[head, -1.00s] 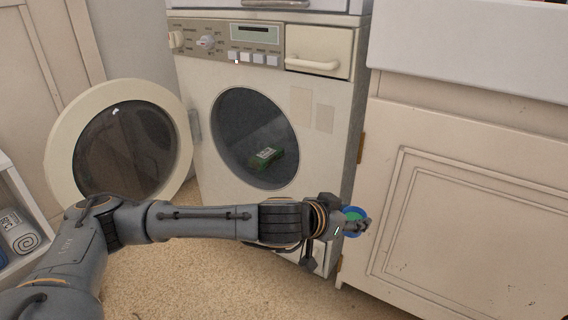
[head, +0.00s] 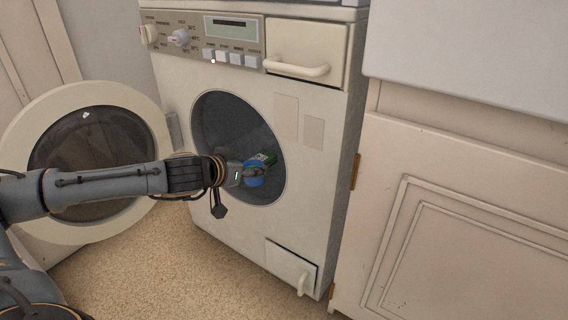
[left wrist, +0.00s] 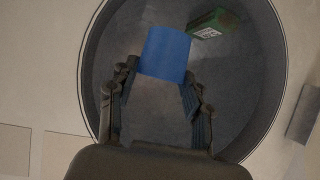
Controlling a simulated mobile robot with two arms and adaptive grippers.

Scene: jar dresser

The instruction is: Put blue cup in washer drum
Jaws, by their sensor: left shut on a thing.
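The blue cup (head: 253,174) is at the round opening of the washer drum (head: 222,118). My left gripper (head: 247,173) is shut on it. In the left wrist view the blue cup (left wrist: 165,54) is between the fingertips of my left gripper (left wrist: 160,78), with the drum (left wrist: 115,62) behind it. How deep the cup is inside the opening is hard to tell. The washer door (head: 98,150) stands open to the left, partly behind my left arm. My right gripper is not in view.
A green box with a white label (head: 266,157) lies in the drum beside the cup; it also shows in the left wrist view (left wrist: 213,22). A cream cabinet (head: 450,200) stands to the right. A small flap (head: 290,265) is low on the washer front.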

